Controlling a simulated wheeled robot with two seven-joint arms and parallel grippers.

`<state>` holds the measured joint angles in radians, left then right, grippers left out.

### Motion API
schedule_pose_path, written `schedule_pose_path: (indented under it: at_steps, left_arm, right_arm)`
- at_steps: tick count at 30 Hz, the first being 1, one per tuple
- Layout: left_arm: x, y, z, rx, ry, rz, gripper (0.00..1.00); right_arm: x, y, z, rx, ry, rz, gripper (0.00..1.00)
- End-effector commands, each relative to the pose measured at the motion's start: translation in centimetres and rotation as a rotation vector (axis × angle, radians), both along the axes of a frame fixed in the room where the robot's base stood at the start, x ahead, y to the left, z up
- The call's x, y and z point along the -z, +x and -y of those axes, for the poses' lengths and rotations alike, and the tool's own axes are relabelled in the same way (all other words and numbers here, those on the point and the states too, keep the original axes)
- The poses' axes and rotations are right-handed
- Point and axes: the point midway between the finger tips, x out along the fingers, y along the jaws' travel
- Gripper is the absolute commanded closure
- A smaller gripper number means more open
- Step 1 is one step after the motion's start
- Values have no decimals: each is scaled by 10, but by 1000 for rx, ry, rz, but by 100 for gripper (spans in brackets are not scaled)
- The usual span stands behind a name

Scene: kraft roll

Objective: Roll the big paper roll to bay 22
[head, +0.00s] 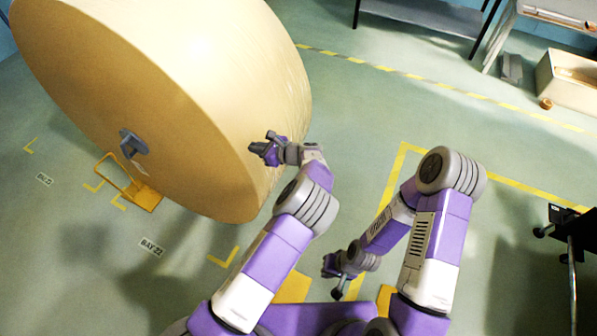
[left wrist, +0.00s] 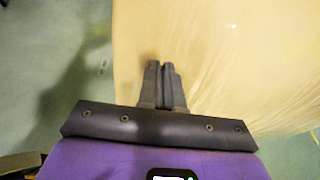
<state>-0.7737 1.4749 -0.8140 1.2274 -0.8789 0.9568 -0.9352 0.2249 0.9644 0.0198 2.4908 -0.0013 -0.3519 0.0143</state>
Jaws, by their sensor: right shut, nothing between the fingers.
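The big paper roll (head: 215,85), tan, stands on its curved side at the upper left of the head view, one flat face turned to the lower left. It also fills the upper right of the left wrist view (left wrist: 230,60). The "BAY 22" floor label (head: 152,246) lies below it, with a yellow corner mark (head: 225,258) to its right. My left gripper (head: 258,148) is at the roll's near curved side; its fingers (left wrist: 163,68) are together and point at the paper. Contact is unclear. My right gripper (head: 335,285) is shut and empty, low over the floor near my base.
Another bay label (head: 45,180) lies farther left. A dark bench (head: 425,14) and an open box (head: 570,82) stand at the upper right. Black equipment (head: 570,225) is at the right edge.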

Motion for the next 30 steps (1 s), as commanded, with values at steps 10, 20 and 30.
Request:
schedule_pose_path:
  at_steps: [10, 20, 30]
  left_arm:
    - [28, -8, -20, -37, -17, -44, 100]
    - [15, -12, -9, -38, -4, -30, 100]
    - [-8, -37, 64, -23, -21, -10, 100]
  right_arm:
    - [2, 0, 0, 0, 0, 0, 100]
    - [-2, 0, 0, 0, 0, 0, 100]
    - [-11, 0, 0, 0, 0, 0, 100]
